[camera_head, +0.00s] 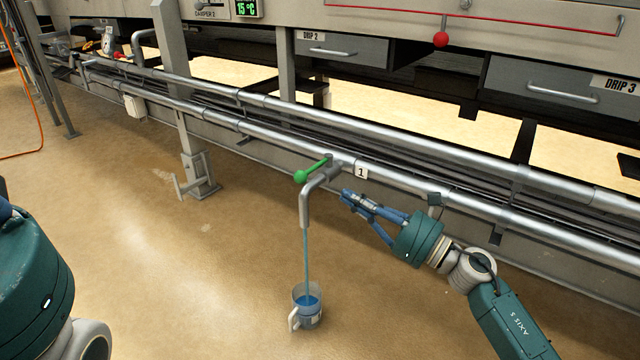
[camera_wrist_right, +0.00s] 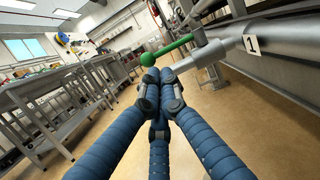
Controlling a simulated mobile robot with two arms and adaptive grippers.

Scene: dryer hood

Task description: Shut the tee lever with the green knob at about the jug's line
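The tee lever with its green knob (camera_head: 300,176) sticks out to the left of the tee on the lower pipe. The knob also shows in the wrist view (camera_wrist_right: 148,59), just above my fingertips. Blue liquid runs from the tee's bent spout (camera_head: 305,208) into a clear jug (camera_head: 306,319) on the floor. Blue liquid shows in the jug; I cannot make out its line. My right gripper (camera_head: 350,198) is to the right of the spout, fingertips drawn together and empty, apart from the lever in the head view. Only part of my left gripper (camera_head: 8,212) shows at the left edge.
Long steel pipes (camera_head: 420,150) run across the scene along the machine, with a label "1" (camera_head: 361,172) beside the tee. A post with a foot bracket (camera_head: 200,180) stands to the left. The floor around the jug is clear.

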